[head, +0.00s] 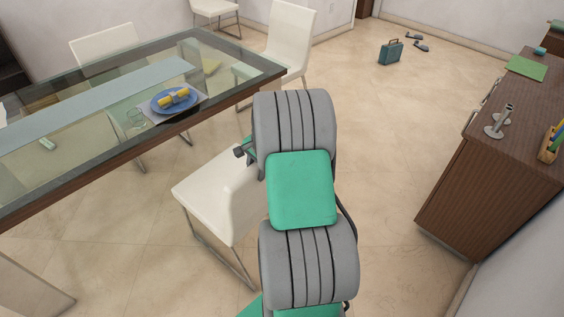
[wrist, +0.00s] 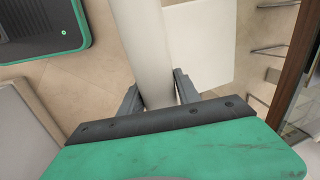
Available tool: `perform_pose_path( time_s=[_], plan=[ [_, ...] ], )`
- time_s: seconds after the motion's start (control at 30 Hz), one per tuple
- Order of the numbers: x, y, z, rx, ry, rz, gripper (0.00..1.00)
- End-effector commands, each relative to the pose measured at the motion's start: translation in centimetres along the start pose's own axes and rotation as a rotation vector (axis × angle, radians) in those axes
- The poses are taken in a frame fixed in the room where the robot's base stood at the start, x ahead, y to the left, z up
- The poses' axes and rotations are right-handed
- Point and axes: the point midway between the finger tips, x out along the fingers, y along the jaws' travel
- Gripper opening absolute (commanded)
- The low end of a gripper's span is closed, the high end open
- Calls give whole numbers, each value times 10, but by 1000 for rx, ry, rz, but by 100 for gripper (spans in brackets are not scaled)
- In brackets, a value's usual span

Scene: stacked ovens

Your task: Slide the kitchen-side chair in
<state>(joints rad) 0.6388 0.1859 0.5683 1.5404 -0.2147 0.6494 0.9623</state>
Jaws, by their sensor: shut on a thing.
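The white chair (head: 207,192) with thin metal legs stands beside the near long side of the glass table (head: 90,158). Its seat shows mostly clear of the table edge in the head view, and my arm hides part of its backrest. In the wrist view the pale backrest (wrist: 146,45) runs between the two dark fingers of my gripper (wrist: 156,88), which is shut on it. The white seat (wrist: 200,45) shows beyond it. In the head view my arm hides most of the gripper.
More white chairs stand at the far side (head: 105,42) and far end (head: 290,38) of the table. A blue plate (head: 174,106) lies on the table. A brown cabinet (head: 455,200) stands at right. A teal case (head: 390,52) is on the floor behind. Floor between is clear.

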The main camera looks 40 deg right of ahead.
Motion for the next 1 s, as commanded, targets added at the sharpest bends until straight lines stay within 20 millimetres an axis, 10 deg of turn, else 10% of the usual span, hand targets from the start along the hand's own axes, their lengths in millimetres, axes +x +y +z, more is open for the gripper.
perform_pose_path(
  time_s=[1.0],
  plan=[
    [19, -60, -3, -4, -6, 3, 0]
  ],
)
